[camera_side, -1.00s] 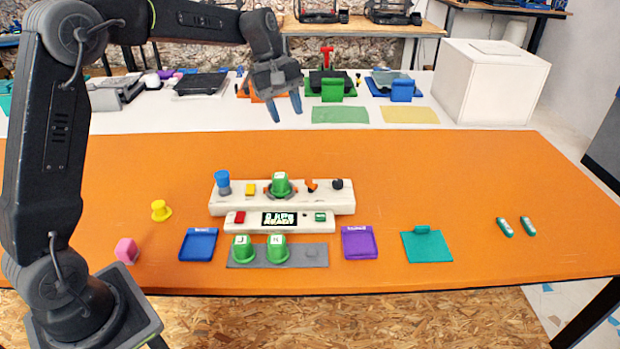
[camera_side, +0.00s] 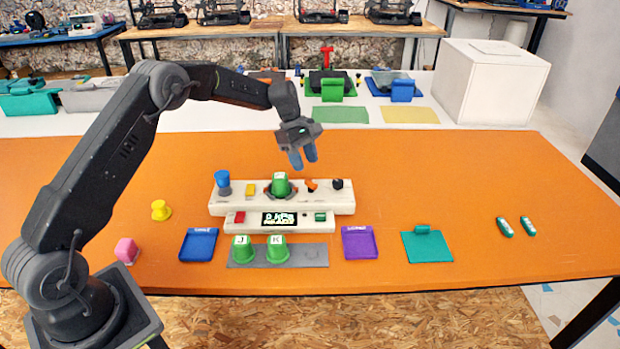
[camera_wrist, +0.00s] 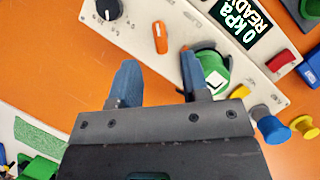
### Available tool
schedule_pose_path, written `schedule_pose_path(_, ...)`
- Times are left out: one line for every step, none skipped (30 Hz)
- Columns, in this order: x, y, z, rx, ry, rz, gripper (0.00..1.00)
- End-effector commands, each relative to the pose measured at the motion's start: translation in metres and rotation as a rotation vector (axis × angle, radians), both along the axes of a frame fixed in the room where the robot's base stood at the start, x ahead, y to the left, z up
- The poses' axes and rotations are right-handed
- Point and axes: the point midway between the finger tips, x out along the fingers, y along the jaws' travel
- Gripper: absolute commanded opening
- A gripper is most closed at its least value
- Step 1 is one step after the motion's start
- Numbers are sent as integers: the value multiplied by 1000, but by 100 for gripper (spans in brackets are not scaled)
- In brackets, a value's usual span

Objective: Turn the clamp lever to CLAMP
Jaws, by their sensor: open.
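The orange lever (camera_side: 311,185), which looks like the clamp lever, is on the cream console (camera_side: 230,208), between a green cup marked with a letter (camera_side: 280,185) and a black knob (camera_side: 337,184). My gripper (camera_side: 304,163) is open and empty, above and behind the console. In the wrist view the lever (camera_wrist: 160,38) lies just beyond the gap between my fingertips (camera_wrist: 158,70), apart from both. The right finger overlaps the edge of the green cup (camera_wrist: 213,72) in that picture. The lever's printed labels are too small to read.
The console also carries a blue knob (camera_side: 222,181), a yellow button (camera_side: 250,190), a red button (camera_side: 239,217) and a display (camera_side: 279,219) reading 0 kPa READY. More green cups (camera_side: 242,248) stand on a grey strip in front. The orange table right of the console is mostly clear.

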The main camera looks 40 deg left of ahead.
Motion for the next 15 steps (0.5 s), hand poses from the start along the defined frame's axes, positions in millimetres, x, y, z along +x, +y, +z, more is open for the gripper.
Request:
schedule_pose_path(-1, -5, -11, -1, 4, -1, 43)
schedule_pose_path(-1, -7, -16, -1, 4, -1, 43)
schedule_pose_path(-1, -9, -22, -1, 4, -2, 43)
schedule_pose_path(0, -11, -26, 0, 3, -1, 43)
schedule_pose_path(-1, -13, -30, 0, 2, -2, 43)
schedule_pose_path(0, -15, -36, -1, 2, -2, 43)
schedule_pose_path(0, -16, -39, -1, 1, -2, 43)
schedule_pose_path(0, -17, -42, 0, 1, -1, 43)
schedule_pose_path(0, -19, -45, -1, 1, -1, 43)
schedule_pose_path(0, -20, -47, -1, 1, -1, 43)
schedule_pose_path(0, -20, -48, -1, 1, -1, 43)
schedule_pose_path(0, -21, -50, 0, 0, -1, 43)
schedule_pose_path(0, -21, -51, 0, 0, -1, 43)
schedule_pose_path(0, -21, -52, 0, -1, -1, 43)
schedule_pose_path(0, -22, -52, 0, -1, -1, 43)
